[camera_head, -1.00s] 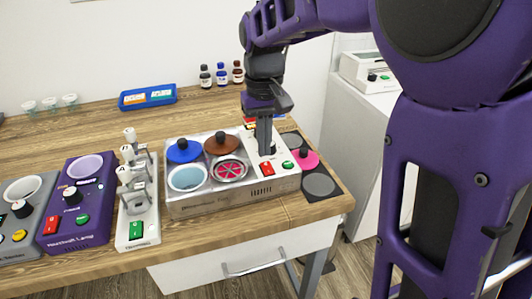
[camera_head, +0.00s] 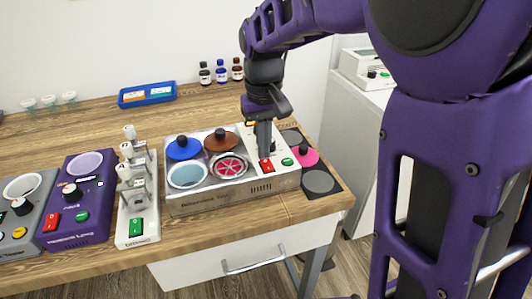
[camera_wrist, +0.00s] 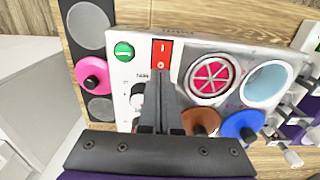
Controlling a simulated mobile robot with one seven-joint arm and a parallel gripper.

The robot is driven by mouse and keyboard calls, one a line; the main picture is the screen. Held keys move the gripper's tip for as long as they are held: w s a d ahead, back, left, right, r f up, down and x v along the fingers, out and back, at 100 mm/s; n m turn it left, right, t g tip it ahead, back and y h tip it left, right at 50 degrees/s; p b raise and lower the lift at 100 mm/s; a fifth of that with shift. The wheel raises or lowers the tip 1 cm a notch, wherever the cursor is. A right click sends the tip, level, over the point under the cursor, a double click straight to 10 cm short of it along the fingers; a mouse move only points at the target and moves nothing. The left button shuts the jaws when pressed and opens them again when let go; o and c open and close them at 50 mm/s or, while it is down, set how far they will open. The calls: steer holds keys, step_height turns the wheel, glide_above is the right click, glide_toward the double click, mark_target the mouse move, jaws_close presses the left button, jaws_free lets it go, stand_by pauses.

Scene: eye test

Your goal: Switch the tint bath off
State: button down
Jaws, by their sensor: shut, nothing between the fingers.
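The silver-white unit with two round wells (camera_head: 210,203), which I take for the tint bath, stands near the table's right end; its front lettering is too small to read. One well holds pale blue liquid, the other shows a pink spoked disc. On its right panel are a red rocker switch (camera_head: 266,165) marked I and O, also in the wrist view (camera_wrist: 162,52), and a round green button (camera_wrist: 123,50). My gripper (camera_head: 264,156) is shut and empty, pointing down, with its tips (camera_wrist: 160,76) at the O end of the switch. I cannot tell whether they touch it.
Blue (camera_head: 184,150) and brown (camera_head: 221,141) knobbed lids sit behind the wells. A pink knobbed lid (camera_head: 304,155) lies on a dark mat at right. A white unit with a green switch (camera_head: 136,228) and a purple unit (camera_head: 78,220) stand at left.

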mark_target(264, 161)
steer(key=shift+f, duration=0.2)
step_height(264, 161, up, 7)
steer(key=p, duration=0.6)
stand_by(0.6)
